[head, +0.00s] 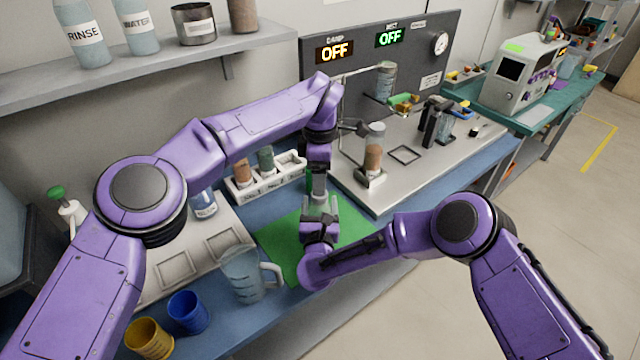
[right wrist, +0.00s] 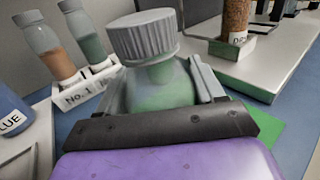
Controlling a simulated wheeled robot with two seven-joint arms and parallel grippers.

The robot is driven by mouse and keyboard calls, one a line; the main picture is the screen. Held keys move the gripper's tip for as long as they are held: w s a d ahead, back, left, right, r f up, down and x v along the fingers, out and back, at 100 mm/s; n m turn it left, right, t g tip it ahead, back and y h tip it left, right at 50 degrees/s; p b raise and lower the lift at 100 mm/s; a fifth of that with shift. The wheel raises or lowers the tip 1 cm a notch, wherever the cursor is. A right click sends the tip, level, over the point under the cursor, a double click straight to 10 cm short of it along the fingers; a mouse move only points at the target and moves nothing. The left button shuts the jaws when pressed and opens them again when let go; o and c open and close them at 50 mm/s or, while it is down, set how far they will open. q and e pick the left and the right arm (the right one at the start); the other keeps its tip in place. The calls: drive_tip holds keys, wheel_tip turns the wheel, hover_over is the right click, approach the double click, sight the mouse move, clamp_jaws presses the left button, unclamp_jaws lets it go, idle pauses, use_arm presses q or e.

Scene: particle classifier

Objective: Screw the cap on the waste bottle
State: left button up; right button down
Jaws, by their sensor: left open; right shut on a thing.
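The waste bottle (right wrist: 160,88) is clear with green-tinted contents and stands between the jaws of my right gripper (right wrist: 160,100). A ribbed grey cap (right wrist: 143,36) sits at the top of its neck; I cannot tell how tight it is. In the head view the bottle (head: 321,207) is over the green mat (head: 285,245), partly hidden by my grippers. My right gripper (head: 320,222) is shut on it from the near side. My left gripper (head: 319,183) points down from above, open, close over the cap; its fingertips are hard to make out.
A white rack (head: 268,186) with tubes stands left of the mat. A clear jug (head: 245,275), a blue cup (head: 188,312) and a yellow cup (head: 149,338) stand at the front left. A metal platform (head: 425,165) with a filled column (head: 373,150) is to the right.

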use_arm(q)
drive_tip(key=shift+r, duration=0.1)
drive_tip(key=shift+c, duration=0.2)
drive_tip(key=shift+w+a+r+n, duration=0.1)
drive_tip(key=shift+w+r+n, duration=0.05)
drive_tip(key=shift+r+n, duration=0.35)
drive_tip(key=shift+w+a+r+n, duration=0.1)
drive_tip(key=shift+r+n, duration=0.2)
drive_tip(key=shift+r, duration=0.25)
drive_tip(key=n, duration=0.3)
drive_tip(key=r+n, duration=0.1)
drive_tip(key=n, duration=0.8)
drive_tip(key=shift+s+r, duration=0.1)
drive_tip(key=shift+s, duration=0.05)
drive_tip(key=n, duration=0.5)
drive_tip(key=shift+s+d, duration=0.1)
drive_tip(key=n, duration=0.2)
drive_tip(key=shift+n, duration=0.4)
wheel_tip(320, 180, down, 8)
drive_tip(key=shift+f, duration=0.1)
